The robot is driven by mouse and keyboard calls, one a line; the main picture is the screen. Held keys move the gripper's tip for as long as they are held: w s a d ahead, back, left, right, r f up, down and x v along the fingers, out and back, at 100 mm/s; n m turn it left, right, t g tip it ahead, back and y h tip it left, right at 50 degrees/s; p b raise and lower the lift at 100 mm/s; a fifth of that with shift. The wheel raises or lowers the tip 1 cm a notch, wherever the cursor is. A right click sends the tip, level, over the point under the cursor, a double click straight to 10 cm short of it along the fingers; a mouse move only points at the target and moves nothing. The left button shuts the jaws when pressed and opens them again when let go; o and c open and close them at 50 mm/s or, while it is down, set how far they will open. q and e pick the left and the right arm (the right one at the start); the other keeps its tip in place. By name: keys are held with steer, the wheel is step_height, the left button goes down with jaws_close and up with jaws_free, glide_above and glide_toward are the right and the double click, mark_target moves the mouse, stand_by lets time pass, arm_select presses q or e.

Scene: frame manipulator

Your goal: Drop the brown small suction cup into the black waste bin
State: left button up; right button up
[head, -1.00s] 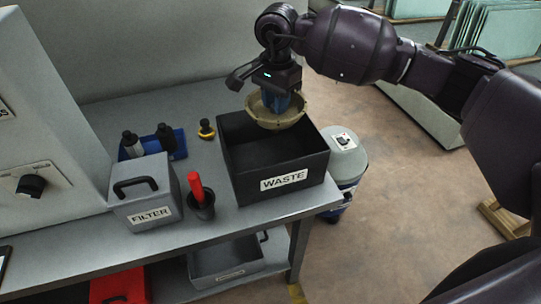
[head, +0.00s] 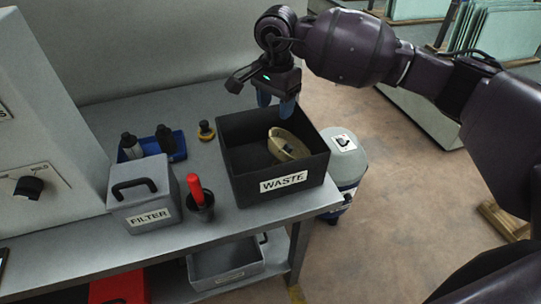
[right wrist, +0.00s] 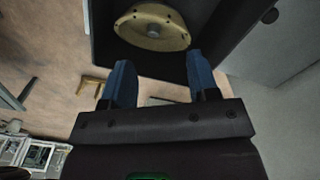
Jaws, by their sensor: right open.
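The brown suction cup (head: 287,144) lies tilted inside the black waste bin (head: 282,197), against its right side, in the head view. The cup also shows in the right wrist view (right wrist: 152,27), within the dark bin walls (right wrist: 225,30). My right gripper (head: 276,99) is above the bin's back edge, open and empty, apart from the cup. Its two blue fingers (right wrist: 160,80) stand spread in the right wrist view. My left gripper is not in view.
A grey filter box (head: 143,195), a dark cup with a red handle (head: 197,197) and a blue tray (head: 172,147) with dark bottles stand left of the bin. A small black-and-yellow item (head: 206,131) sits behind. A grey drum (head: 345,160) stands right of the table.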

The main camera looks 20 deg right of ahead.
step_height(320, 180, up, 10)
steer(key=shift+r, duration=0.2)
stand_by(0.6)
